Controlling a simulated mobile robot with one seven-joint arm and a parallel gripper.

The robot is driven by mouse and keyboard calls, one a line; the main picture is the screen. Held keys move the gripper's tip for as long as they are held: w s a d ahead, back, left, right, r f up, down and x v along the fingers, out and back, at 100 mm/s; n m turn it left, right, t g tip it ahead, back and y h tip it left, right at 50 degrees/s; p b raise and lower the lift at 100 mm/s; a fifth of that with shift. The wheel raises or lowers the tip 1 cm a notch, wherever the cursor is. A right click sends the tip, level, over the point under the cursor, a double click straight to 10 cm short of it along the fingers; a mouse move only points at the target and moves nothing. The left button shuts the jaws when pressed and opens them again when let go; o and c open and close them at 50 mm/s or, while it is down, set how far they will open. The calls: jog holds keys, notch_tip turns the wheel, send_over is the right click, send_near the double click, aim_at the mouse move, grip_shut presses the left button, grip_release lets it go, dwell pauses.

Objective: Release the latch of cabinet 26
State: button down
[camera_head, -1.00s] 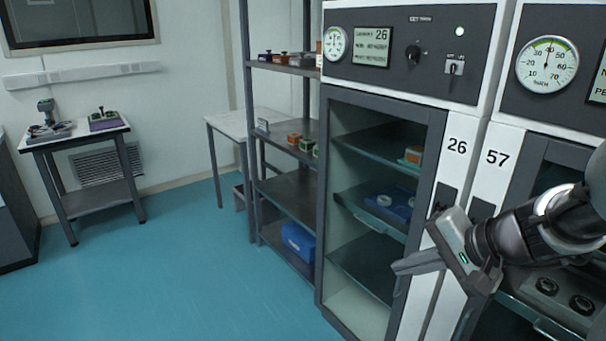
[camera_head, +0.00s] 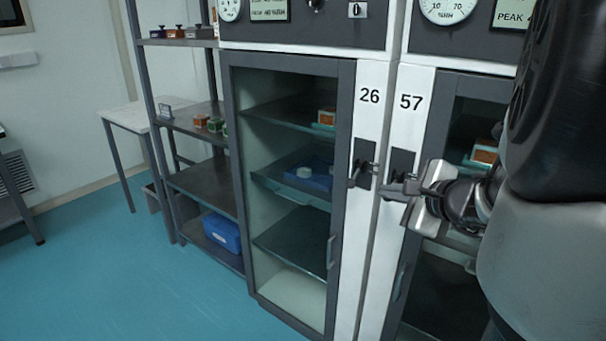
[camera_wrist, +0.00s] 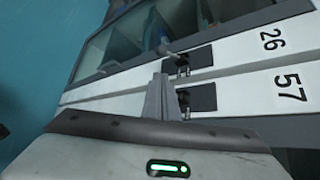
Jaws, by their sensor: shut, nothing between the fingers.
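Cabinet 26 (camera_head: 346,110) has a grey-framed glass door, which looks closed. Its latch (camera_head: 360,172) is a small metal lever on a dark plate in the white strip under the number 26. In the wrist view the latch of cabinet 26 (camera_wrist: 178,57) shows just beyond the fingertips, its lever pointing towards the door. My gripper (camera_head: 384,188) is shut and empty. It is in front of the strips, just right of and slightly below that latch, by the plate of cabinet 57. In the wrist view its fingers (camera_wrist: 160,90) partly hide the area; I cannot tell whether they touch the lever.
Cabinet 57 (camera_head: 440,110) stands directly to the right, with its own dark latch plate (camera_wrist: 203,98) close to my fingers. A door handle (camera_head: 331,252) is low on cabinet 26. Open shelving (camera_head: 200,185) stands to the left. The blue floor (camera_head: 120,270) in front is clear.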

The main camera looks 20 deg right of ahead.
jog(key=b, duration=0.2)
send_near(354, 178)
jog(key=w+f, duration=0.5)
jog(key=shift+d+f, duration=0.1)
jog(key=shift+d, duration=0.3)
jog(key=shift+s+p, duration=0.1)
jog(key=shift+p, duration=0.2)
jog(key=shift+r+p, duration=0.25)
jog(key=shift+p, duration=0.55)
